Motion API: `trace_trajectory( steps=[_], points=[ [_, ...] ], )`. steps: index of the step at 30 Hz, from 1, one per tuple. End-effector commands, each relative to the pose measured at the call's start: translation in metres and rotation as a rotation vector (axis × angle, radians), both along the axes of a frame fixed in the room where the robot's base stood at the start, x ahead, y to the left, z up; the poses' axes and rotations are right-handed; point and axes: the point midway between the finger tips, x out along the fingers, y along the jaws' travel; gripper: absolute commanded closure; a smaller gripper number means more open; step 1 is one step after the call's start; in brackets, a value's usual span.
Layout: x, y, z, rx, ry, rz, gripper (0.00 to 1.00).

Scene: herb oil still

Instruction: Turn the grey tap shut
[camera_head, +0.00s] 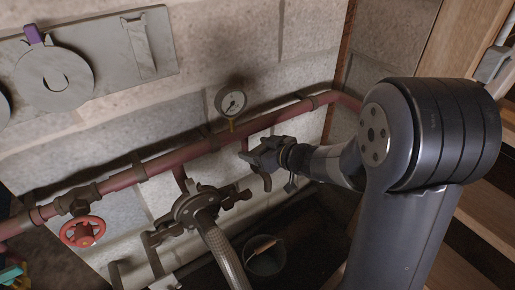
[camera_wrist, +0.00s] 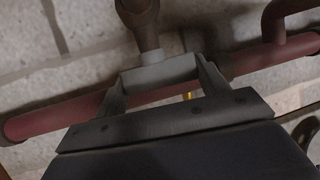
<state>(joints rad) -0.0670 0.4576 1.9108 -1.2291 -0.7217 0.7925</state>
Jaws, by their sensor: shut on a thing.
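The grey tap shows in the wrist view as a grey crossbar handle (camera_wrist: 158,73), with a rounded stem above it. My gripper (camera_wrist: 162,84) has one finger at each end of this crossbar and is shut on it. In the head view my gripper (camera_head: 257,164) is at the red pipe, right of and below the round gauge. There the tap is mostly hidden by my gripper and hard to tell apart from it. I cannot tell how far the tap is turned.
A red pipe (camera_head: 150,168) runs along the block wall, with a gauge (camera_head: 231,102) on it. A red handwheel (camera_head: 82,231) is at lower left. A braided hose (camera_head: 222,248) hangs from a dark flange near my gripper. A bucket (camera_head: 265,258) stands below. Wooden shelving is at right.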

Motion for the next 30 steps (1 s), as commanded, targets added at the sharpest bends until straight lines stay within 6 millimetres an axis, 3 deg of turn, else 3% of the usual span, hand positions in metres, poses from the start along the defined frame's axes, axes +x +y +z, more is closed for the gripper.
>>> trace_trajectory(
  steps=[4, 21, 30],
  points=[
    [-0.0003, 0.0002, -0.0001, 0.000, 0.000, 0.001, 0.54],
    [0.0005, 0.0014, -0.0012, 0.000, -0.007, -0.227, 0.54],
    [-0.0001, 0.0003, 0.0007, 0.001, 0.000, -0.257, 0.54]
  ],
)
